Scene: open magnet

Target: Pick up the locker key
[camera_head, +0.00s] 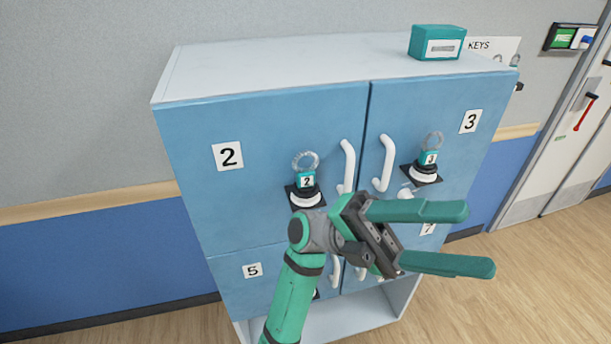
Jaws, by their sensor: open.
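Two keys show on the upper doors of a blue locker cabinet. A key with a teal tag marked 2 (307,181) and a grey ring sits in the black and white lock of door 2. A key with a teal tag marked 3 (429,158) sits in the lock of door 3. My green gripper (480,238) is open and empty, its two fingers pointing right. In the picture it lies below the key on door 3 and right of the key on door 2, apart from both. My gripper and arm hide part of the lower doors.
The cabinet (260,75) has white handles (347,167) beside both locks. A teal box (437,42) stands on its top. A KEYS board (490,48) hangs on the wall behind. A door (560,130) is at right. Wooden floor (520,290) at lower right is clear.

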